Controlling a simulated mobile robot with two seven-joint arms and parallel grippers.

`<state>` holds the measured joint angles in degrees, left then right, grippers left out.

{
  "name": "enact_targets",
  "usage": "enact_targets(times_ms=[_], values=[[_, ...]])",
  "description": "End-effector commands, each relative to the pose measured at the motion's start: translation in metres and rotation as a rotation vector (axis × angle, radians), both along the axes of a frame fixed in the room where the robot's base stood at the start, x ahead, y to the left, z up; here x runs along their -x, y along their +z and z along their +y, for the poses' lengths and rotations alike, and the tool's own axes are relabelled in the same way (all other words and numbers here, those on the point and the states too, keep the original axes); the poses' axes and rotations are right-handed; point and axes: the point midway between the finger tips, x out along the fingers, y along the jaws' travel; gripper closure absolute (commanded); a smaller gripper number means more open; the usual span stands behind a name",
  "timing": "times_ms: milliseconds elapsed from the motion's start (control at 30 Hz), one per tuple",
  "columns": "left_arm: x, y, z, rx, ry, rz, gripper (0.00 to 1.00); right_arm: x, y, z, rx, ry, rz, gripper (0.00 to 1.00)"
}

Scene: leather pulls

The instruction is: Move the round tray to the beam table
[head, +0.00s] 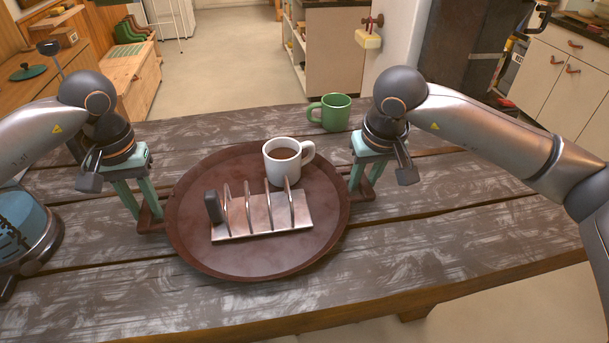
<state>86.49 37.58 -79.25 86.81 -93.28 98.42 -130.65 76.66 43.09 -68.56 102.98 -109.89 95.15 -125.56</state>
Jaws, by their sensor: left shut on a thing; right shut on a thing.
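The round tray (195,244) is brown with a raised rim and a handle on each side. It is over the grey wooden table (430,262); I cannot tell whether it touches the boards. A white mug (282,165) of brown drink and a metal rack (262,222) with upright dividers stand on it. My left gripper (147,214) is shut on the tray's left handle. My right gripper (360,188) is shut on its right handle. I cannot tell which table is the beam table.
A green mug (335,112) stands on the table behind the tray, near my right gripper. A wooden cabinet (50,85) is at the back left and a kitchen counter (335,50) at the back. The table's right part is bare.

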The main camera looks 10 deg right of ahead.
Motion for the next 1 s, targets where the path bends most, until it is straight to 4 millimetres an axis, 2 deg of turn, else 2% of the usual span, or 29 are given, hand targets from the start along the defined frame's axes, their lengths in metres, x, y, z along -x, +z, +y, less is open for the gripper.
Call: enact_targets(times_ms=[67, 100, 333, 667, 767, 1000], values=[[0.0, -0.006, 0.0, 0.0, 0.001, -0.002, 1.0, -0.001, -0.005, 0.0, 0.0, -0.001, -0.004, 1.0], [0.0, -0.004, 0.001, -0.001, 0.001, 0.0, 0.67, 0.0, -0.004, 0.0, 0.001, -0.001, -0.001, 0.67], [0.0, -0.004, 0.0, -0.001, 0.001, 0.0, 0.41, 0.0, -0.004, 0.0, 0.001, -0.001, 0.0, 0.41], [0.0, 0.0, 0.0, 0.001, 0.0, -0.002, 0.4, 0.0, -0.004, 0.001, -0.002, 0.001, 0.0, 0.4], [-0.001, 0.011, -0.001, 0.001, -0.001, -0.002, 0.4, 0.0, -0.004, 0.001, -0.002, 0.001, -0.001, 0.4], [-0.001, 0.048, 0.0, 0.001, 0.001, -0.003, 0.4, 0.0, -0.004, 0.001, -0.002, 0.003, 0.0, 0.4]])
